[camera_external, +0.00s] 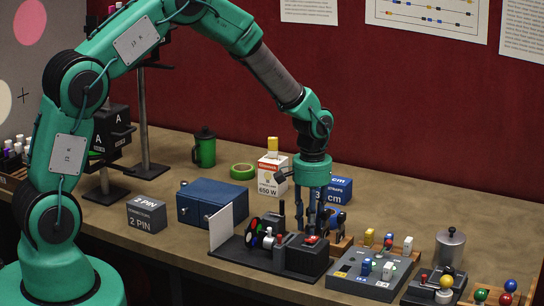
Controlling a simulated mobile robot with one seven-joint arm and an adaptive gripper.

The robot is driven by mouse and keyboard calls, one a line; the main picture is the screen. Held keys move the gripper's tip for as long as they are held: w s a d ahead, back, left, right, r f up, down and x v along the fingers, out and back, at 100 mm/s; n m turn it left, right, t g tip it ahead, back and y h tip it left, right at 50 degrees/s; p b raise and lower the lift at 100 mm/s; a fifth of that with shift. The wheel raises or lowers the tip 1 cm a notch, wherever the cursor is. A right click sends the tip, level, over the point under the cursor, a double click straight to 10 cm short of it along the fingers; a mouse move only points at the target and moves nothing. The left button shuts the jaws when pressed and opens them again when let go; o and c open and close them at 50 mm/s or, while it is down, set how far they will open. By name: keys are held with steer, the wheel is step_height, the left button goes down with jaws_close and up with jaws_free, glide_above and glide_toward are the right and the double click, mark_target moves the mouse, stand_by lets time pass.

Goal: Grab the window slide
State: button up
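My gripper (318,230) points straight down over the right end of a black bench device (262,262). Its dark fingers are close above, or touching, a small red part (312,239) on top of a black block (306,258). Whether the fingers hold anything is too small to tell. The device also carries an upright white panel (228,227) at its left end and several coloured round discs (262,232) in the middle. No part is clearly recognisable as the window slide at this size.
A grey panel with coloured knobs (350,283) stands close right of the device. A blue box (210,202) and a dark "2 PIN" box (147,214) are on the left. A white and red carton (272,177) and blue boxes (338,188) stand behind. The right rear table (430,205) is clear.

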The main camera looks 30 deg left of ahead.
jaws_close()
steer(key=shift+r+p, duration=0.6)
steer(key=shift+r, duration=4.4)
